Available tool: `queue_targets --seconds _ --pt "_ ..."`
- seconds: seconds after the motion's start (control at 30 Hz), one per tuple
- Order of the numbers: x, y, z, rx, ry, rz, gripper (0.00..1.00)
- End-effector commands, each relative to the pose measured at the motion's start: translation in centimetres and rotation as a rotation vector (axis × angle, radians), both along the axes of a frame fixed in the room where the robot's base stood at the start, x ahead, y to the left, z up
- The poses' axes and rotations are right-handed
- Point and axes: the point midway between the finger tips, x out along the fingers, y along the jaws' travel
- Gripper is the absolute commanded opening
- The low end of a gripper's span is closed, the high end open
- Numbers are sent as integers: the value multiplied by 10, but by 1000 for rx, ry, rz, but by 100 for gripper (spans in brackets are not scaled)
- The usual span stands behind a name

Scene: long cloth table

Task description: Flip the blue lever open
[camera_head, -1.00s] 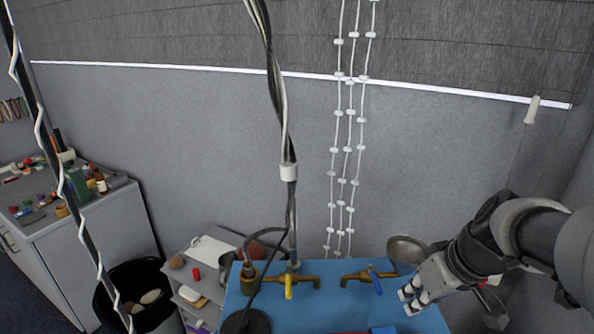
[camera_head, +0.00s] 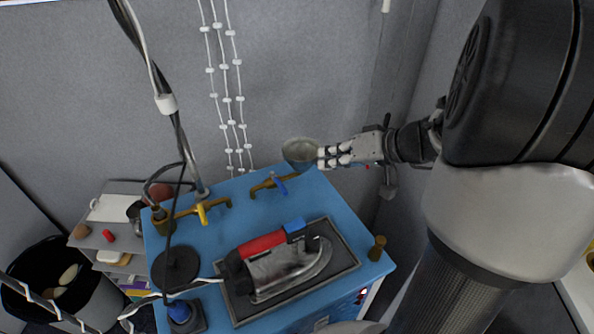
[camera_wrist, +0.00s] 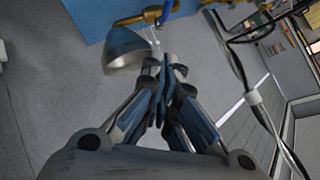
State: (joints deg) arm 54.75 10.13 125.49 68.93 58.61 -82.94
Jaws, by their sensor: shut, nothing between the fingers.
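The blue lever (camera_head: 281,186) sits on a brass valve (camera_head: 262,188) at the back edge of the blue table top (camera_head: 225,245). In the wrist view the blue lever (camera_wrist: 166,12) and its brass valve (camera_wrist: 130,20) show at the top edge, past the fingertips. My gripper (camera_head: 322,157) is shut and empty. It reaches in from the right, above and to the right of the lever in the head view, apart from it. The shut fingers also show in the wrist view (camera_wrist: 166,68).
A metal bowl (camera_head: 298,153) is beside my fingertips, close to the lever; whether they touch is unclear. A second brass valve has a yellow lever (camera_head: 201,213). A red-handled iron (camera_head: 280,268) lies on a dark tray. Cables (camera_head: 175,130) hang at the left.

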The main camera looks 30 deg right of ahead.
Motion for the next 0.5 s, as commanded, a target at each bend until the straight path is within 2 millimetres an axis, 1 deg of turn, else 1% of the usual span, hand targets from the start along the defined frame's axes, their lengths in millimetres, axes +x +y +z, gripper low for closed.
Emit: queue_targets --seconds 0.17,0.5 --pt "14 8 -13 2 2 4 0" --pt "67 33 -55 2 4 5 0"
